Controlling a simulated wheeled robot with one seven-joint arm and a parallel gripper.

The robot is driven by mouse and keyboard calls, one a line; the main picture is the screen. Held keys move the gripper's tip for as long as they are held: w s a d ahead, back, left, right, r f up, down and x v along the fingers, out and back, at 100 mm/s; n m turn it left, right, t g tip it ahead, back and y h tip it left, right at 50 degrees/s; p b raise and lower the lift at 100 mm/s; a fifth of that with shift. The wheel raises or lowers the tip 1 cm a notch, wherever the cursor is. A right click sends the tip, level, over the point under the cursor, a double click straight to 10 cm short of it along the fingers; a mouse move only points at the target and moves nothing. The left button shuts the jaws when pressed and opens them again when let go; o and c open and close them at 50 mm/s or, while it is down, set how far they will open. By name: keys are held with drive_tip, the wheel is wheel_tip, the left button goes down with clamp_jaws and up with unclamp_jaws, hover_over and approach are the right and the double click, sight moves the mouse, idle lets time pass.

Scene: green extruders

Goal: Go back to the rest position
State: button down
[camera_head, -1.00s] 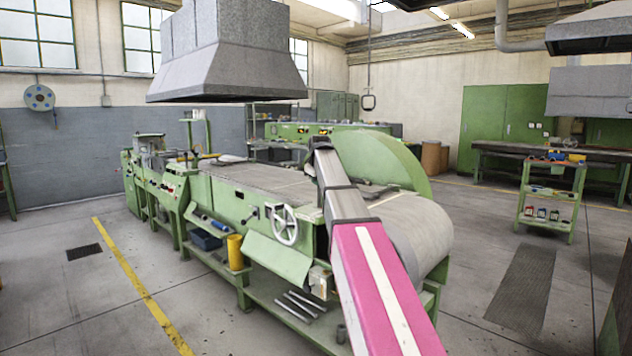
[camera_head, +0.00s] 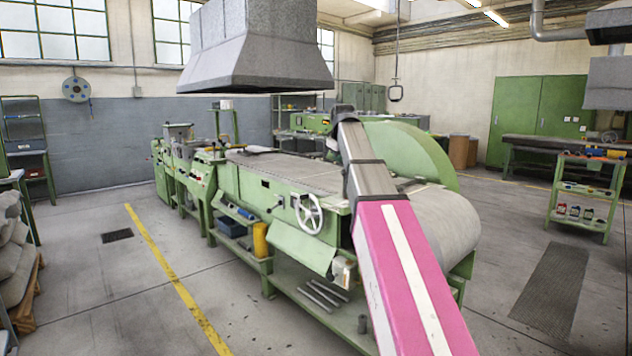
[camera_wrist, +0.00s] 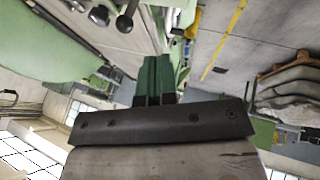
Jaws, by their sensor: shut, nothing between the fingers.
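My gripper (camera_wrist: 158,62) shows in the wrist view as two dark green fingers lying side by side, shut with nothing between them. Behind them is a dark mounting plate with screws. In the head view my pink and grey arm reaches forward and up across the right part of the green extruder machine (camera_head: 285,190). The gripper itself is hidden behind the arm's far end there. The wrist view is turned over, with the floor and the yellow line in its upper part.
A grey hood (camera_head: 256,50) hangs above the machine. A handwheel (camera_head: 308,214) sticks out of its front. A green cart (camera_head: 585,192) stands at right, stacked sacks (camera_head: 14,262) at left. The floor (camera_head: 110,290) left of the machine is clear around the yellow line.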

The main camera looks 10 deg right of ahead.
drive_tip(key=s+f+m+g, duration=0.1)
drive_tip(key=s+f, duration=0.2)
drive_tip(key=f, duration=0.8)
drive_tip(key=s+f+m+g, duration=0.15)
drive_tip(key=s+f, duration=0.25)
drive_tip(key=f, duration=0.7)
drive_tip(key=s+f+m+g, duration=0.1)
drive_tip(key=s+f+m, duration=0.15)
drive_tip(key=f, duration=0.85)
drive_tip(key=s+f+m+g, duration=0.3)
drive_tip(key=s+f, duration=1.8)
drive_tip(key=f, duration=0.1)
drive_tip(key=shift+a+f, duration=0.15)
drive_tip(key=shift+f, duration=0.1)
drive_tip(key=c, duration=1.8)
unclamp_jaws()
drive_tip(key=shift+s, duration=0.1)
